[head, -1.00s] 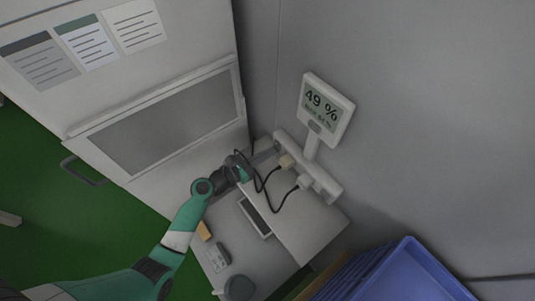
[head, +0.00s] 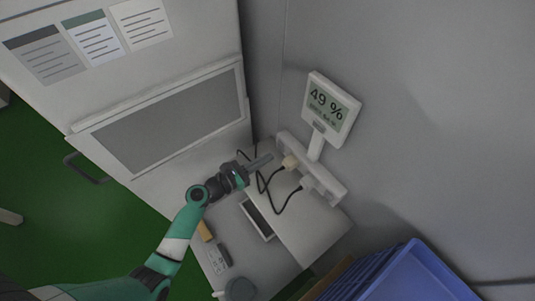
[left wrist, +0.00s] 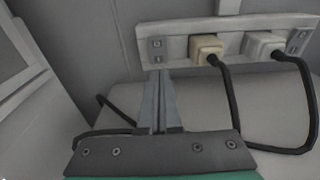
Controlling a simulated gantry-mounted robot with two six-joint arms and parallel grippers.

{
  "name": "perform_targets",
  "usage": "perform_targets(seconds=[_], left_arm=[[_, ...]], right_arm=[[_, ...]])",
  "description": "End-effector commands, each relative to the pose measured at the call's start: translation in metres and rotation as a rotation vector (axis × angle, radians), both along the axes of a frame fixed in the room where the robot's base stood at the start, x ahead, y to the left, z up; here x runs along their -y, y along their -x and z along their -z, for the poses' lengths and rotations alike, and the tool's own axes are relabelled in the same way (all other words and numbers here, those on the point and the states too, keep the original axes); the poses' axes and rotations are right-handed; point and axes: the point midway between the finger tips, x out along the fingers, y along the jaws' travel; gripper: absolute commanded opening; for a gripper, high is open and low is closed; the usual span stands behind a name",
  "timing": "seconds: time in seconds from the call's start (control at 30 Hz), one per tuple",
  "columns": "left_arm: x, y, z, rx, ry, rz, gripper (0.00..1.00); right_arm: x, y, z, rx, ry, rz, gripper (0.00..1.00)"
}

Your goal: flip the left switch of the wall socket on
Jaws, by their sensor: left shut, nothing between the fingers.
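The wall socket (head: 330,188) is a long pale strip low on the grey wall; it also spans the top of the left wrist view (left wrist: 180,47). Its left switch (left wrist: 157,50) is a small grey plate at the strip's left end; whether it is on or off is too small to tell. A second switch (left wrist: 298,40) sits at the right end. A cream plug (left wrist: 207,47) and a white plug (left wrist: 263,45) with black cables are between them. My left gripper (head: 269,157) is shut and empty; its tips (left wrist: 157,74) are just below and in front of the left switch, seemingly apart from it.
A display reading 49 % (head: 331,105) stands above the socket. Black cables (head: 262,184) hang close to my left gripper. A white cabinet (head: 190,60) is on the left, and blue crates (head: 425,275) stand at the lower right. A tablet-like object (head: 257,217) lies below.

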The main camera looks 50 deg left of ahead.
Motion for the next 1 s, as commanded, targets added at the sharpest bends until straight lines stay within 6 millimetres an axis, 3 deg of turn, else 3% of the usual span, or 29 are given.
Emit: perform_targets(seconds=[0.3, 0.43, 0.6, 1.0], left_arm=[[-0.006, 0.072, 0.01, -0.002, 0.003, -0.001, 0.0], [-0.007, 0.092, 0.013, -0.002, 0.002, 0.002, 0.0], [-0.007, 0.104, 0.014, 0.0, 0.001, 0.005, 0.0], [-0.007, 0.104, 0.014, 0.0, 0.0, 0.006, 0.0]], right_arm=[[0.0, 0.0, -0.005, 0.0, 0.0, 0.0, 0.79], [0.0, 0.0, -0.006, 0.0, 0.0, 0.0, 0.79], [0.0, 0.0, -0.006, 0.0, 0.0, 0.0, 0.79], [0.0, 0.0, -0.006, 0.0, 0.0, 0.0, 0.79]])
